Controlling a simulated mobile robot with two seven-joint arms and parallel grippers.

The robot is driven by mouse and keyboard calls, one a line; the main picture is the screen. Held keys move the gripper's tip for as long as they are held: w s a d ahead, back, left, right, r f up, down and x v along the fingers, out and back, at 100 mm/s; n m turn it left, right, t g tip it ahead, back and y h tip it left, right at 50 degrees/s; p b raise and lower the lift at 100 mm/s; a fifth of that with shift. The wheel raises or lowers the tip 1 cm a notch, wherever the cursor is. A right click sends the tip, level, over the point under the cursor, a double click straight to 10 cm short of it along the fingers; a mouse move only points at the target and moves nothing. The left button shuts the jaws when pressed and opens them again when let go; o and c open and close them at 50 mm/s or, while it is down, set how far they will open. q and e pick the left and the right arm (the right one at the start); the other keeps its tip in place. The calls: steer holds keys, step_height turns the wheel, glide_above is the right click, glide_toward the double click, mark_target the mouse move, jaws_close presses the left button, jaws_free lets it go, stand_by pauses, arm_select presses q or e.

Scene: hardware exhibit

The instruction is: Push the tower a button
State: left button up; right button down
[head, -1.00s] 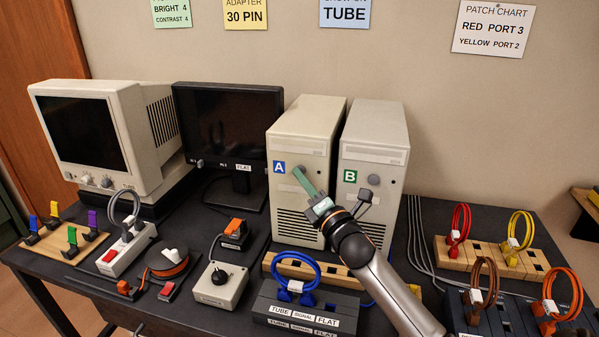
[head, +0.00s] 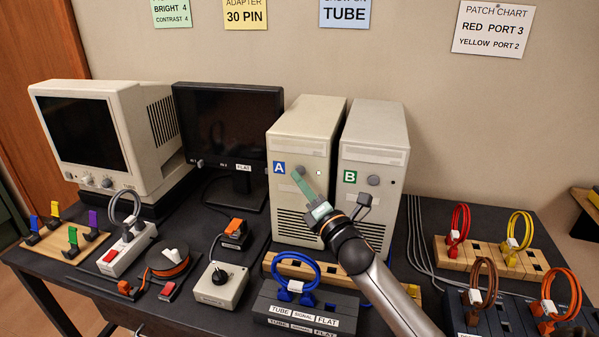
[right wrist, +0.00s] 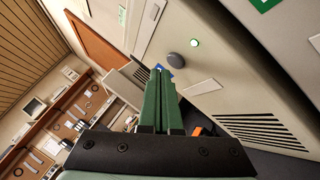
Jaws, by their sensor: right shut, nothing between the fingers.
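Tower A (head: 299,140) is a beige case with a blue "A" label, standing left of tower B (head: 375,140). Its round grey button (right wrist: 179,60) shows in the right wrist view, just beyond and right of my fingertips. A small light (right wrist: 194,42) beside the button is lit; it also shows in the head view (head: 319,173). My right gripper (head: 296,174) is shut and empty, its green fingers pointing up-left at tower A's front. In the head view the tips overlap the button area; in the wrist view (right wrist: 158,68) they look apart from it. My left gripper is out of view.
A flat monitor (head: 228,130) and a tube monitor (head: 100,135) stand left of the towers. A blue cable loop on a switch box (head: 305,313) lies in front. Port blocks with coloured cables (head: 490,255) are at the right. A grey knob box (head: 220,287) sits front left.

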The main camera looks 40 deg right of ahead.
steer(key=shift+s+a+p, duration=0.25)
steer(key=shift+s+a, duration=0.7)
steer(key=shift+a, duration=0.15)
steer(key=shift+s+a+p, duration=0.25)
steer(key=shift+s+a, duration=0.65)
steer(key=shift+a, duration=0.2)
